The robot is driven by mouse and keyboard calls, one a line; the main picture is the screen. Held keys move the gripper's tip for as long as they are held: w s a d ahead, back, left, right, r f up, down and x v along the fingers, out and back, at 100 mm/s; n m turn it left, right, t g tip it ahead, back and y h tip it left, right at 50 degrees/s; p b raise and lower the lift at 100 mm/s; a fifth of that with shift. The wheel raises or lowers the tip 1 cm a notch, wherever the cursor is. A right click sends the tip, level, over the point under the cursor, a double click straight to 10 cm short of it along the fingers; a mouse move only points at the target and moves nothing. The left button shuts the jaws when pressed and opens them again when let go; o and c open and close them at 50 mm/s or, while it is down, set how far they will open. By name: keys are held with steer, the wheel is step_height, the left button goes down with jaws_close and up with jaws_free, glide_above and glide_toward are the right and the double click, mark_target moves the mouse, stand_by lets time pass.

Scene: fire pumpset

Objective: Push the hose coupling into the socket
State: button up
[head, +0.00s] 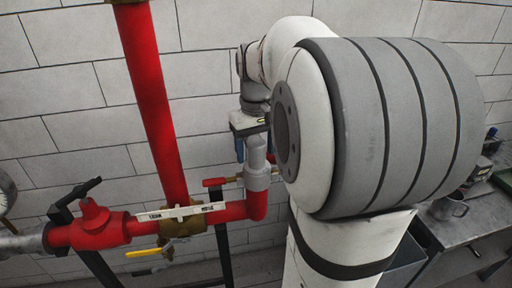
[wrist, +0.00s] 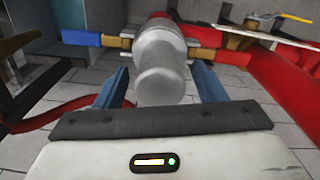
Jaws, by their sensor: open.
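The hose coupling (wrist: 160,85) is a smooth grey rounded piece in the middle of the wrist view; it also shows in the head view (head: 256,152). It meets a wider grey collar (wrist: 160,48), seemingly the socket, on the end of the red pipe; the collar also shows in the head view (head: 258,179). How deep the coupling sits cannot be told. My gripper (wrist: 160,72) is open, with one blue finger on each side of the coupling and visible gaps. In the head view my gripper (head: 254,146) is above the collar, partly hidden by my arm.
Lever arms stick out on both sides of the collar, a blue-ended one (wrist: 85,39) on the left. Red pipework (head: 150,100) with a yellow-handled valve (head: 150,252) stands left of my gripper. A grey bench (head: 465,235) is at the right. A block wall is behind.

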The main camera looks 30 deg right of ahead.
steer(key=shift+r+b, duration=0.4)
steer(key=shift+r, duration=3.5)
